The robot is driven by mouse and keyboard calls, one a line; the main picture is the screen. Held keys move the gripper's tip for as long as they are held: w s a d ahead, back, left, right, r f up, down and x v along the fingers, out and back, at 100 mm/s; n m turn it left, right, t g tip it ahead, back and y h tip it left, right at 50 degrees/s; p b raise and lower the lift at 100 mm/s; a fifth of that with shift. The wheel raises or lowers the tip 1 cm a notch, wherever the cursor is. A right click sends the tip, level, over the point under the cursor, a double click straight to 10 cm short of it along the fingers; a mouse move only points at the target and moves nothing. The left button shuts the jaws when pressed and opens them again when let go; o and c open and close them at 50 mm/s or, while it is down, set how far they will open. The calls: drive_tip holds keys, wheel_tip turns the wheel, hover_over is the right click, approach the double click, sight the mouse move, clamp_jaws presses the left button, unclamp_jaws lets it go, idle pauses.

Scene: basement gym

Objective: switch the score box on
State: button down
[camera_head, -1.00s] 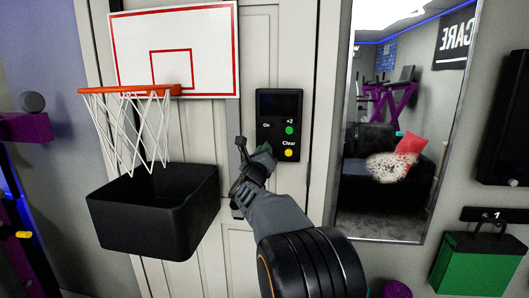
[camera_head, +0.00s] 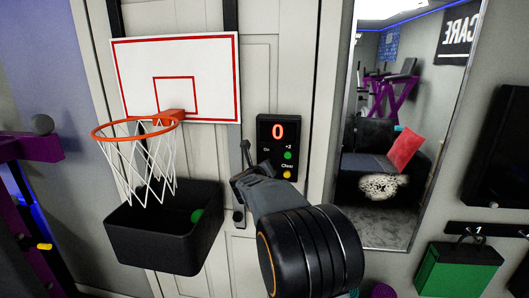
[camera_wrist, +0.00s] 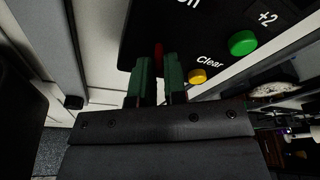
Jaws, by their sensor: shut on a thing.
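The score box (camera_head: 276,143) is a black panel on the door. Its display (camera_head: 278,132) shows a lit red 0. A green +2 button (camera_head: 288,155) and a yellow Clear button (camera_head: 287,174) are on its right side. My gripper (camera_head: 262,169) is at the box's lower left, below the "On" label. In the wrist view its green fingertips (camera_wrist: 157,68) are closed around a narrow red part, the switch (camera_wrist: 158,52), on the box face. Most of the switch is hidden between the fingers.
A basketball hoop (camera_head: 165,119) and white backboard (camera_head: 213,58) hang left of the box. A mirror (camera_head: 385,225) stands right.

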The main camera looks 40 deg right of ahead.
drive_tip(key=g+y+p, duration=0.1)
drive_tip(key=p, duration=0.2)
drive_tip(key=r+g+y+p, duration=0.1)
drive_tip(key=p, duration=0.3)
drive_tip(key=r+g+y+p, duration=0.1)
drive_tip(key=p, duration=0.2)
drive_tip(key=shift+w+d+y, duration=0.25)
drive_tip(key=shift+y, duration=0.15)
drive_tip(key=shift+g+y+p, duration=0.3)
drive_tip(key=shift+g+p, duration=0.05)
drive_tip(key=shift+g, duration=0.25)
drive_tip(key=c, duration=1.2)
unclamp_jaws()
drive_tip(key=shift+o, duration=0.2)
drive_tip(key=b+v, duration=0.1)
drive_tip(key=v, duration=1.3)
